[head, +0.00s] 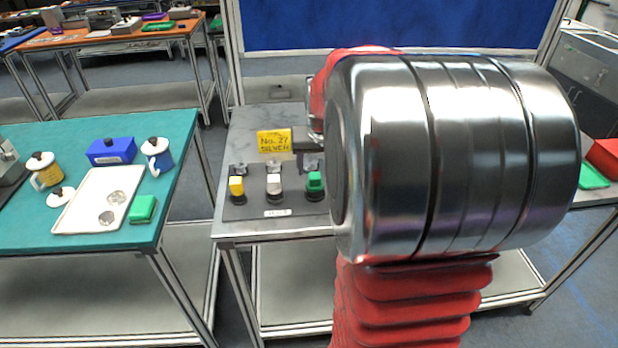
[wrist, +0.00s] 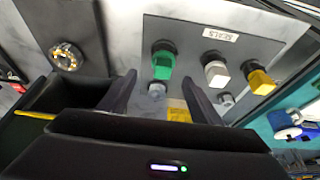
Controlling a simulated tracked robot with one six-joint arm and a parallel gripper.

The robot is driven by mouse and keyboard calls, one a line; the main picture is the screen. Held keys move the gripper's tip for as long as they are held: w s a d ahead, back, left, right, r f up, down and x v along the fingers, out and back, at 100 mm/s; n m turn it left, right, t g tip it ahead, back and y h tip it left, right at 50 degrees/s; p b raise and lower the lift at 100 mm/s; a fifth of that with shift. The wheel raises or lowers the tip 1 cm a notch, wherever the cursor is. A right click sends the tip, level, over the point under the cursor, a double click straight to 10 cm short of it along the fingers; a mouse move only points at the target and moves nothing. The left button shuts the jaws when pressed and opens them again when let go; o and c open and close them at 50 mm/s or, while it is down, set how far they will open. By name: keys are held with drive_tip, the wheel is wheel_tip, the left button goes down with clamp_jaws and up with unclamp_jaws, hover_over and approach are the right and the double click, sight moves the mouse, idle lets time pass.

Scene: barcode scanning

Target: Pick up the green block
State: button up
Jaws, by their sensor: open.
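A green block (head: 314,182) sits on a dark round holder on the grey board, right of a white block (head: 273,184) and a yellow block (head: 236,186). In the wrist view the same green block (wrist: 164,62) shows just beyond the fingertips, with the white block (wrist: 215,72) and yellow block (wrist: 257,78) to its right. My gripper (wrist: 159,79) is open and empty; its fingers point toward the green block, apart from it as far as I can tell. In the head view my arm hides the gripper. Another green box-like item (head: 142,208) lies on the teal table.
A yellow sign (head: 274,141) stands behind the blocks. Small grey metallic pieces sit between it and the blocks. The teal table (head: 35,218) at left holds a white tray (head: 75,213), mugs and a blue box (head: 111,151). A round gold-studded part (wrist: 66,57) is left of my fingers.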

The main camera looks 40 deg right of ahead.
sight(315, 175)
drive_tip(key=shift+f, duration=0.25)
drive_tip(key=shift+w, duration=0.1)
drive_tip(key=shift+x, duration=2.6)
drive_tip(key=shift+a, duration=0.1)
drive_tip(key=shift+c, duration=0.2)
drive_tip(key=c, duration=1.1)
wheel_tip(315, 175, up, 10)
